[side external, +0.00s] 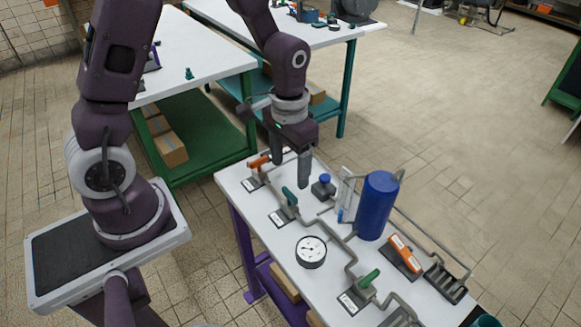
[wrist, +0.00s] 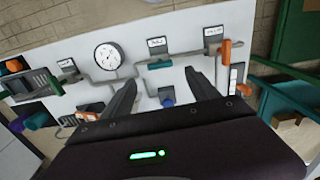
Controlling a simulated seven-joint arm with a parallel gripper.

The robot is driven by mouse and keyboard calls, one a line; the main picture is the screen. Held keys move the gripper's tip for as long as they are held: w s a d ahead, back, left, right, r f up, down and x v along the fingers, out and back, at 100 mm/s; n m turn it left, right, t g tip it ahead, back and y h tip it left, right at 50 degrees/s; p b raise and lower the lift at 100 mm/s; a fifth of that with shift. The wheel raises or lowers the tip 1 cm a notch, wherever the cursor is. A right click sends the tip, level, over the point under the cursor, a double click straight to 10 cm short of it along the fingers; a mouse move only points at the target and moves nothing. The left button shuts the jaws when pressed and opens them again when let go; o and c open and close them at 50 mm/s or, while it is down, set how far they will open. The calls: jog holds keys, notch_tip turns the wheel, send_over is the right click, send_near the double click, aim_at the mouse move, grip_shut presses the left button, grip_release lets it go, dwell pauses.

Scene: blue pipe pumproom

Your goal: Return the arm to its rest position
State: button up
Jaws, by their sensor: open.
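My gripper (side external: 290,169) is open and empty, pointing down above the far end of the white workbench (side external: 240,187) in the side external view. Its two fingers (wrist: 162,80) stand wide apart in the wrist view, with no object between them. Near them are a valve with an orange handle (side external: 259,161), a valve with a teal handle (side external: 289,196) and a blue knob (side external: 325,179) on a dark base. The exact gap between fingertips and bench fittings is hard to tell.
Along the bench are a round gauge (side external: 311,252), a tall blue tank (side external: 377,205), an orange-handled part (side external: 405,252), a green-handled valve (side external: 370,279) and grey pipes. Other white-topped tables (side external: 205,55) stand behind. Tiled floor at the right (side external: 470,130) is open.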

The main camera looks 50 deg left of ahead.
jog(key=s+r+t, duration=0.2)
jog(key=s+r, duration=0.1)
jog(key=r, duration=0.4)
jog(key=s+r+t, duration=0.1)
jog(key=s+r, duration=0.2)
jog(key=r, duration=0.5)
jog(key=s+d+r+t, duration=0.1)
jog(key=s+r, duration=0.3)
jog(key=s, duration=0.6)
jog(key=shift+r+t, duration=0.2)
jog(key=shift+t, duration=0.6)
